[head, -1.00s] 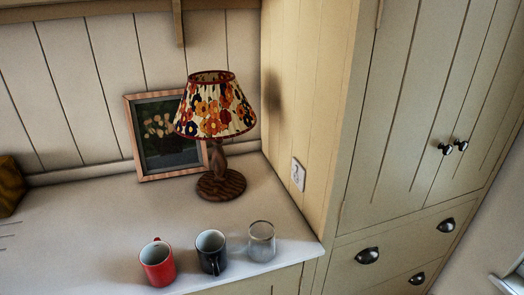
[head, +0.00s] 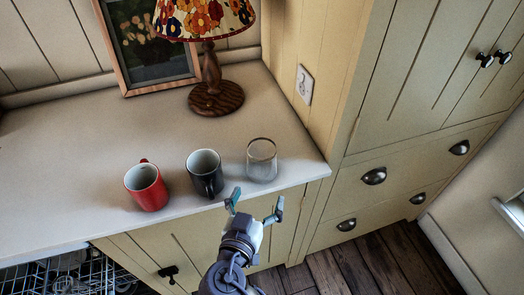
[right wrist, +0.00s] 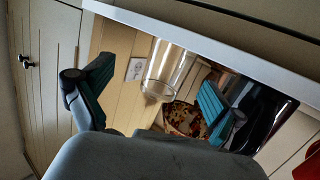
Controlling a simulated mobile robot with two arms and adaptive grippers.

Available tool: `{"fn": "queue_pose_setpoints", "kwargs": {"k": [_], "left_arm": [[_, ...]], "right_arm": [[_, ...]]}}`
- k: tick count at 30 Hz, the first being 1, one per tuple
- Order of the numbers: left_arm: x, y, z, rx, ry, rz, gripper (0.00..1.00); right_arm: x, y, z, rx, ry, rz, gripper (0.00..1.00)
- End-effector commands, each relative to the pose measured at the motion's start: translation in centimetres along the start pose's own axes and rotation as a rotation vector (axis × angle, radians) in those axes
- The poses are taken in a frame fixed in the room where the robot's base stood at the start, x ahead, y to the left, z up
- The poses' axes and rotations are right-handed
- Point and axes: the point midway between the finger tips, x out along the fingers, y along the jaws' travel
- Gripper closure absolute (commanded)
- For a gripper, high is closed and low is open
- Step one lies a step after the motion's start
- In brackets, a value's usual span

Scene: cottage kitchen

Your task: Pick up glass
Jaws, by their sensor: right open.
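A clear glass (head: 262,160) stands upright on the white counter (head: 85,165) near its front right corner. It also shows in the right wrist view (right wrist: 166,70), beyond and between the open fingers. My right gripper (head: 256,203) is open and empty, just in front of the counter's front edge and apart from the glass. Its two teal-padded fingers also show in the right wrist view (right wrist: 150,105). My left gripper is not in view.
A black mug (head: 205,175) stands just left of the glass, and a red mug (head: 147,187) further left. A lamp (head: 213,90) and a framed picture (head: 150,45) stand behind. A tall cupboard (head: 400,95) rises to the right. An open dish rack (head: 75,272) is at lower left.

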Motion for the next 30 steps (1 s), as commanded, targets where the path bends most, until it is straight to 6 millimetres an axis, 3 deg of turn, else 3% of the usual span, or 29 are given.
{"fn": "queue_pose_setpoints", "kwargs": {"k": [3,7,18,24,30], "left_arm": [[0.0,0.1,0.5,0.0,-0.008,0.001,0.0],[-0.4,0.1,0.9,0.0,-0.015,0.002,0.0],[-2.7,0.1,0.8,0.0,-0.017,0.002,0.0],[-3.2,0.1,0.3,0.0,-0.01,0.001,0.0],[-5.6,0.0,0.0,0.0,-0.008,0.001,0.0]], "right_arm": [[-1.1,-1.3,-2.5,0.048,0.092,-0.014,0.05],[-0.8,-1.6,-3.6,0.067,0.129,-0.018,0.05],[5.8,-1.8,-4.5,0.062,0.128,-0.019,0.05],[7.3,-1.8,-4.6,0.064,0.127,-0.02,0.05],[9.9,-1.8,-5.8,0.06,0.128,-0.018,0.05]]}}
